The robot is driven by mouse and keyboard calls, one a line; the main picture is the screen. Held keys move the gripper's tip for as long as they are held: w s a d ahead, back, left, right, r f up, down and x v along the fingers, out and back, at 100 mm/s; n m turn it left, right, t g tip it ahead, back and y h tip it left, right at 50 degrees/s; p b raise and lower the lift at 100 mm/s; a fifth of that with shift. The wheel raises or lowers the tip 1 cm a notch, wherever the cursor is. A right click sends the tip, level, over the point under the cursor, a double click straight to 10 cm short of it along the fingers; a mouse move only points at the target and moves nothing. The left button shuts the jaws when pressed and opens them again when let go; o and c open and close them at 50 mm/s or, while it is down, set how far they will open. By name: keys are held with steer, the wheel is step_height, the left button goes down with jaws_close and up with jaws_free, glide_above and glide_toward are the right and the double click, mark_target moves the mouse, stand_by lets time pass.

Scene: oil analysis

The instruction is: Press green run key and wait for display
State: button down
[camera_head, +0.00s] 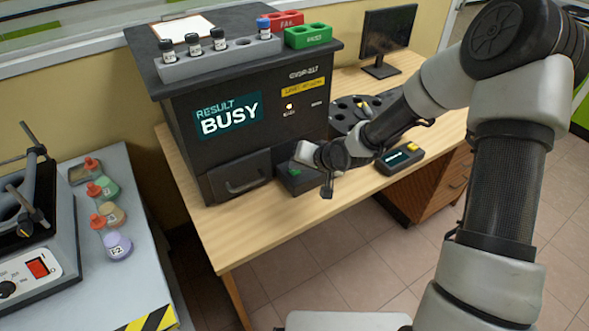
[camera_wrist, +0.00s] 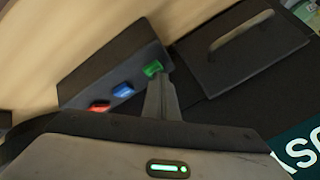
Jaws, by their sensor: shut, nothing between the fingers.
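The green key (camera_wrist: 153,68) sits at one end of a dark key panel (camera_wrist: 75,82), beside a blue key (camera_wrist: 123,90) and a red key (camera_wrist: 100,107) in the wrist view. My gripper (camera_wrist: 160,78) is shut and empty, its tips at or just beside the green key; I cannot tell whether they touch it. In the head view my gripper (camera_head: 299,170) is over the panel (camera_head: 305,184) and hides most of its keys. The analyser's display (camera_head: 229,116) reads "RESULT BUSY".
A grey rack (camera_head: 215,62) with several vials stands on the analyser, near red (camera_head: 287,19) and green (camera_head: 309,37) holders. A drawer front (camera_head: 237,176) is left of the panel. A small yellow-keyed device (camera_head: 400,159) lies to the right. Bottles (camera_head: 116,244) stand on the left bench.

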mark_target(297, 173)
steer(key=shift+r+p, duration=0.85)
steer(key=shift+r, duration=0.05)
step_height(297, 173, up, 5)
steer(key=p, duration=0.4)
stand_by(0.6)
